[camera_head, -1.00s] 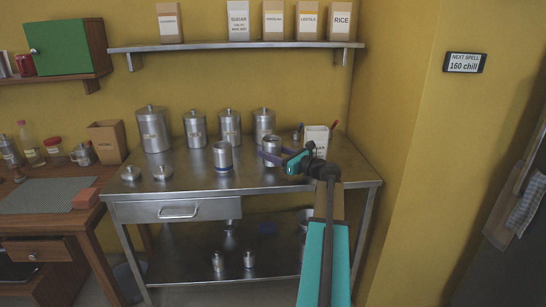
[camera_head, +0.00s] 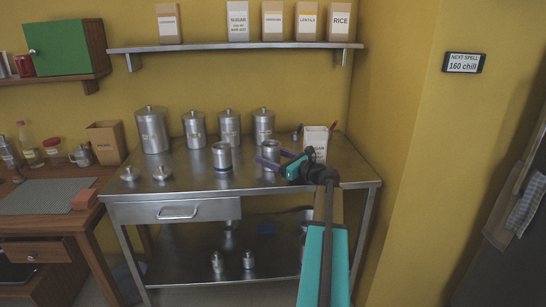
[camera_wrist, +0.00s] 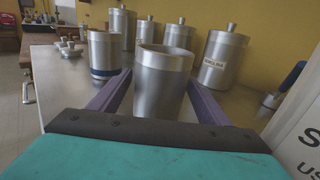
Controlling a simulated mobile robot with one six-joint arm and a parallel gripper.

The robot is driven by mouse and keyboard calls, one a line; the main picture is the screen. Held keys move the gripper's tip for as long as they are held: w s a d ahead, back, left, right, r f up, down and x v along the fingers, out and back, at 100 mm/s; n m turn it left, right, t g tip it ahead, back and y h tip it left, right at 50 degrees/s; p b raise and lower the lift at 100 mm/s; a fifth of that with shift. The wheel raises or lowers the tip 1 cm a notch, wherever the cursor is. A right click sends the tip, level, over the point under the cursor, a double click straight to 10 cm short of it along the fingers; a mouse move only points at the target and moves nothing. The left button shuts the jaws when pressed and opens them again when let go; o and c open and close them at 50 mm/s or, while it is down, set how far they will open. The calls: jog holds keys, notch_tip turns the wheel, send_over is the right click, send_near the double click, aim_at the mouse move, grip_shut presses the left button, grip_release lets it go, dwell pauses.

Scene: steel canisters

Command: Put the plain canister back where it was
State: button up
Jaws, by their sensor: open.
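The plain canister (camera_head: 271,149) is an open-topped steel cylinder with no band, upright at the right of the steel table. In the wrist view the plain canister (camera_wrist: 163,82) is between my gripper's two purple fingers. My gripper (camera_head: 267,161) is open around it, low near the tabletop; its base is hidden in the wrist view. A similar lidless canister with a blue band (camera_head: 222,157) stands to its left, and it also shows in the wrist view (camera_wrist: 104,55).
Several lidded canisters (camera_head: 194,130) stand along the back of the steel table (camera_head: 200,180). Two loose lids (camera_head: 162,173) lie at the left. The front strip of tabletop is clear.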

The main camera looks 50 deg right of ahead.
jog(key=shift+r, duration=0.15)
jog(key=s, duration=0.8)
jog(key=s+d+p, duration=0.1)
jog(key=s, duration=0.3)
jog(key=shift+r, duration=0.1)
dwell(0.6)
